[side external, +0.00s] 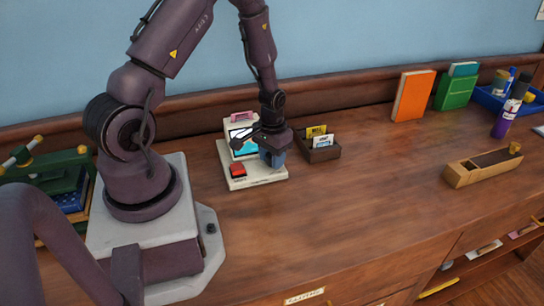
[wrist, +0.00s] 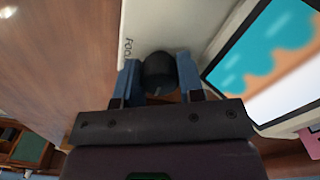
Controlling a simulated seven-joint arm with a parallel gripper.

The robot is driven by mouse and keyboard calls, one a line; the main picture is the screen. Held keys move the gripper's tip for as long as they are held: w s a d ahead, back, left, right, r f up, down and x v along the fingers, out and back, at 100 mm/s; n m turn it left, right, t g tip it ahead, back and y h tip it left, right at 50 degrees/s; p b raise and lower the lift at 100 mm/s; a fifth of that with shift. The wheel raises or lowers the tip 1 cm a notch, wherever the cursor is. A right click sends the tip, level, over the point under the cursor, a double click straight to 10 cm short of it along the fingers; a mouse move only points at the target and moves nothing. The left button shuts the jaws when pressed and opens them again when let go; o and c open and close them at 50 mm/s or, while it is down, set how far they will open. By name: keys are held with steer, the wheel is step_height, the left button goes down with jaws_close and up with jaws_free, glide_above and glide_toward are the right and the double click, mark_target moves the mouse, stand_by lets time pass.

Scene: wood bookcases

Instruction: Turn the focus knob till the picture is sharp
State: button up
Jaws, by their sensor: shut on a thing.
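The focus knob (wrist: 159,74) is a dark round knob on the base of a cream device (side external: 239,184), beside printed lettering. My gripper (wrist: 159,78) has its two blue fingers on either side of the knob and is shut on it. In the side view my gripper (side external: 272,157) reaches down to the right part of the device and hides the knob. The screen (wrist: 268,55) shows teal and orange wavy shapes with soft edges and a white area; it also shows in the side view (side external: 242,141). A red button (side external: 238,170) is at the front left of the base.
A small dark card box (side external: 322,154) stands close right of the device. The desk's front middle is clear.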

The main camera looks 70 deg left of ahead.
stand_by(0.4)
steer(key=o, duration=0.9)
steer(key=shift+a, duration=0.1)
